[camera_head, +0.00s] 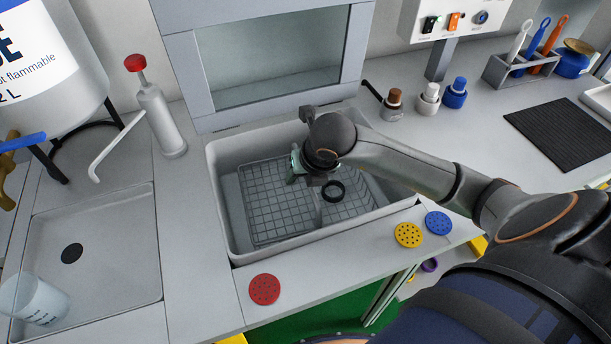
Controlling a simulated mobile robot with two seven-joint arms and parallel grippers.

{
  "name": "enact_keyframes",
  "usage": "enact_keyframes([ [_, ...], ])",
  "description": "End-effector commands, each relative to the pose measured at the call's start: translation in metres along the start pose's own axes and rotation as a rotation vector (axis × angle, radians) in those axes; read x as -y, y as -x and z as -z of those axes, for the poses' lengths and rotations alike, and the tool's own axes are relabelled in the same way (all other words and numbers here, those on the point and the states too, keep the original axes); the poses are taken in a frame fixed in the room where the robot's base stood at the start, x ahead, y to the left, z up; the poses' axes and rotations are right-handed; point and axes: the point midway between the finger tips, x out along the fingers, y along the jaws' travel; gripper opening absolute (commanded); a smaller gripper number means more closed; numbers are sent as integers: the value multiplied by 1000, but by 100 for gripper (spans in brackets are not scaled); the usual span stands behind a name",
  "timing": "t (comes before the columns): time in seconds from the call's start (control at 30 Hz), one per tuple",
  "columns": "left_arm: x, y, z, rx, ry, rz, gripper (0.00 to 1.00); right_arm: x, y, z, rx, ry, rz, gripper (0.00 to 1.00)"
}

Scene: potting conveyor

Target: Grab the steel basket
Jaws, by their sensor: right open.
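The steel basket (268,205) is a wire-grid basket sitting inside a light grey basin in the middle of the camera_head view. My right gripper (296,168) is over the basket, near its back middle part. It is open, and I see nothing held in it. My right wrist and forearm hide the basket's back right part. I cannot tell whether the fingers touch the wires. A small black ring (333,191) shows over the basket, just below the wrist. My left gripper is not in view.
The grey basin (216,190) has raised walls around the basket. A glass-fronted cabinet (275,80) stands behind it. Red (264,289), yellow (408,235) and blue (438,223) perforated discs lie along the front. A red-topped dispenser (158,120) stands at the left.

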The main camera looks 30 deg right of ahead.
Motion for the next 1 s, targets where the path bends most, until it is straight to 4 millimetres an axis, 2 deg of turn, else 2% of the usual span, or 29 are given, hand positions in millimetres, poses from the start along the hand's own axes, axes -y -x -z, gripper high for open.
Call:
enact_keyframes([
  [0.63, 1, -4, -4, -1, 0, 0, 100, 1, -4, 2, 0, 0, 0, 50],
  [1.0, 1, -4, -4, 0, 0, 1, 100, 1, -4, 2, 0, 0, 0, 9],
])
